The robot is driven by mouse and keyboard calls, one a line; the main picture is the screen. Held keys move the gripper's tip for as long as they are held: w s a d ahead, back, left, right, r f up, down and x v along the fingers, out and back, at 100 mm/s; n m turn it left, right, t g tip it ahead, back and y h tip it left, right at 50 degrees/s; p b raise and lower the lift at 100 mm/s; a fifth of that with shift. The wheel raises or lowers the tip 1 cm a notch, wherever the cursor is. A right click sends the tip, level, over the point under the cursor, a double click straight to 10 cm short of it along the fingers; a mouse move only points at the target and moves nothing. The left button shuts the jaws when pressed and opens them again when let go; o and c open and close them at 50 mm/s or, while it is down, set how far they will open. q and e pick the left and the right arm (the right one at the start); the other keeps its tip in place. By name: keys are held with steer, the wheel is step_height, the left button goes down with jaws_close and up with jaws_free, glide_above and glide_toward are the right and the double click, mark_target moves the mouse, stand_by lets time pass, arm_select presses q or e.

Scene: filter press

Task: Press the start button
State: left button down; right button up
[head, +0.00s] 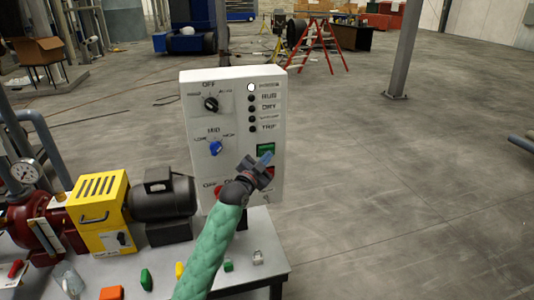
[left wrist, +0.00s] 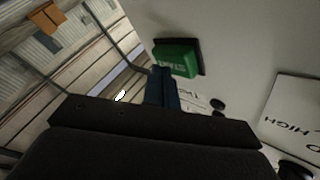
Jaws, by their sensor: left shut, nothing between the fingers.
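The green start button (head: 265,149) is on the lower right of the front of the white control box (head: 235,95). In the left wrist view the start button (left wrist: 175,60) shows as a green block in a dark frame, with lettering on its face. My left gripper (head: 266,158) is shut and empty, its blue fingertips just below the start button. In the left wrist view the shut fingers (left wrist: 160,80) reach the button's near edge; I cannot tell whether they touch it. My right gripper is not in view.
A red button (head: 272,173) is partly hidden behind my left gripper. A black knob (head: 211,104), a blue knob (head: 215,148) and several indicator lamps are on the box. The yellow unit (head: 100,208) and dark motor (head: 165,195) stand left. Small coloured objects lie on the bench.

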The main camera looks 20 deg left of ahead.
arm_select(q)
steer(key=shift+w+a, duration=0.3)
steer(key=shift+w, duration=0.1)
stand_by(0.6)
steer(key=shift+s+d, duration=0.1)
steer(key=shift+s, duration=0.05)
steer(key=shift+s+d+p, duration=0.3)
steer(key=shift+s+d, duration=0.2)
steer(key=shift+s, duration=0.25)
steer(key=s+d+p, duration=0.1)
steer(key=s, duration=0.1)
steer(key=s+d, duration=0.1)
steer(key=s, duration=0.1)
steer(key=shift+d+p, duration=0.35)
steer(key=shift+d, duration=0.05)
stand_by(0.4)
stand_by(0.5)
